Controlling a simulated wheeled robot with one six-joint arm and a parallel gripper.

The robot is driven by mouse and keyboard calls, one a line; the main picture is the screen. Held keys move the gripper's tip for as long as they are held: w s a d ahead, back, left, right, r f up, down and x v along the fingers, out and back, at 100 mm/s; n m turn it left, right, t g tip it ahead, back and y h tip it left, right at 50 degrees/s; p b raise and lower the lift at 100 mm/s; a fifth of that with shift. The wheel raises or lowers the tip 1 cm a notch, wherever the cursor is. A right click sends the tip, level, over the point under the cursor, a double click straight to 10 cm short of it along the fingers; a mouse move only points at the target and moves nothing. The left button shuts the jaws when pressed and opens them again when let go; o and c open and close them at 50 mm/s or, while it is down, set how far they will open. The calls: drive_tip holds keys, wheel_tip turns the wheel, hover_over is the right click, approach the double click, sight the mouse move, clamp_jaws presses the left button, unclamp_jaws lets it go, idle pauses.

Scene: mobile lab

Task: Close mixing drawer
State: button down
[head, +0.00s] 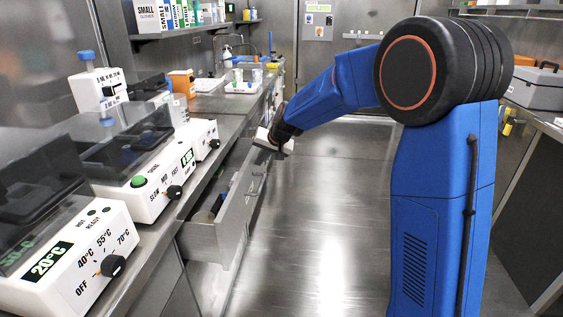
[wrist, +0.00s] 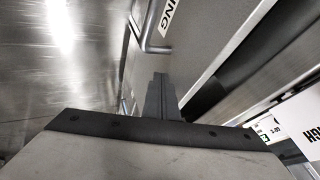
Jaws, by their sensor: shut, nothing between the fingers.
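The mixing drawer (head: 230,208) stands pulled out from under the left counter in the head view, with several items inside. In the wrist view its front (wrist: 185,35) shows a label ending in "ING" and a metal handle (wrist: 146,38). My gripper (wrist: 160,80) is shut and empty, its fingers pointing toward the drawer front just below the handle in the picture. I cannot tell whether they touch it. In the head view the gripper's pale body is at the drawer's far end, and its fingertips are hidden.
The left counter (head: 140,262) carries a heater with a dial (head: 75,262), a stirrer with a speed dial (head: 150,185) and other devices above the drawer. The floor (head: 320,220) of the aisle is clear. A right counter (head: 540,125) holds a grey case (head: 535,88).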

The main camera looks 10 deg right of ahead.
drive_tip(key=w+a, duration=0.3)
drive_tip(key=a, duration=0.6)
